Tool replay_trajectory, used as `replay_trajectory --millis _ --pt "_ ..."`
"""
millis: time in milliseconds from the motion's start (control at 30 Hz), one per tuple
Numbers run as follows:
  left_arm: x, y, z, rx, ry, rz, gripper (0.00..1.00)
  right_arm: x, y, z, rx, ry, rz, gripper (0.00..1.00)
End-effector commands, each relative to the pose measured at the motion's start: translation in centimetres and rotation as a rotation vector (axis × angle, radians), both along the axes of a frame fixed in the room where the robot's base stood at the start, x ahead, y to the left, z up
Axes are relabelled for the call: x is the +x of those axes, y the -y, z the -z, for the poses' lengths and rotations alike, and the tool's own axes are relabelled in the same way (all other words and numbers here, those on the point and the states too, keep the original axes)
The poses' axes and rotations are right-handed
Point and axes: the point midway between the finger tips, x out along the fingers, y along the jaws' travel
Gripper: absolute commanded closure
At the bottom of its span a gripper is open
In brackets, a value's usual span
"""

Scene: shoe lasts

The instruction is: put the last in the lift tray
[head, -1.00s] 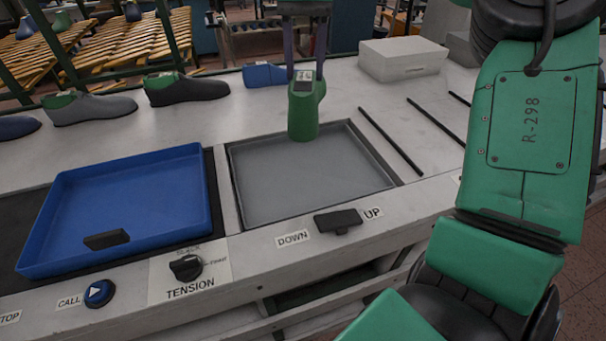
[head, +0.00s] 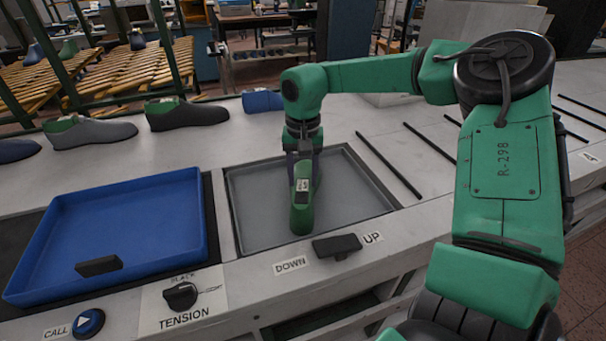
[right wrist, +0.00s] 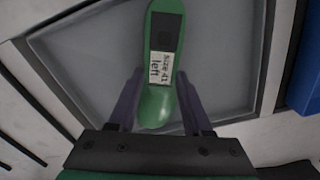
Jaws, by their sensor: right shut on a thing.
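The green last (head: 301,204) shows over the grey lift tray (head: 350,213), in the front middle of its area. My right gripper (head: 303,170) points down, shut on the last. In the right wrist view the last (right wrist: 158,107) lies between the two dark fingers of the gripper (right wrist: 160,92), with a white label reading "left" on it. The tray floor (right wrist: 90,52) is behind it. I cannot tell whether the last touches the floor. My left gripper is not in view.
A blue tray (head: 120,226) stands left of the lift tray. A DOWN/UP lever (head: 337,246) and a TENSION knob (head: 181,296) are on the front edge. Shoes with green lasts (head: 187,115) stand behind. Black strips (head: 388,165) lie to the right.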

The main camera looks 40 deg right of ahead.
Motion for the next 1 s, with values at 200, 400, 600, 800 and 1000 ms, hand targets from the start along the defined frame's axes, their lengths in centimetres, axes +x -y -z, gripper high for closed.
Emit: replay_trajectory --millis 200,400,600,800,1000 --pt "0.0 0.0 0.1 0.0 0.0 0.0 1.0 0.0 0.0 0.1 0.001 -0.002 0.0 0.35" --pt "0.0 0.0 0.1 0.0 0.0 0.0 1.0 0.0 0.0 0.0 0.0 -0.001 0.0 0.2" --pt "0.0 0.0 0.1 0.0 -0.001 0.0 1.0 0.0 0.0 -0.4 0.0 0.0 0.0 0.2" --pt "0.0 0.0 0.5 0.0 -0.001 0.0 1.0 0.1 0.0 -4.4 -0.002 0.005 0.0 0.2" --pt "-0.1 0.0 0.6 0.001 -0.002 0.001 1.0 0.0 0.0 -9.7 -0.002 0.002 0.0 0.2"
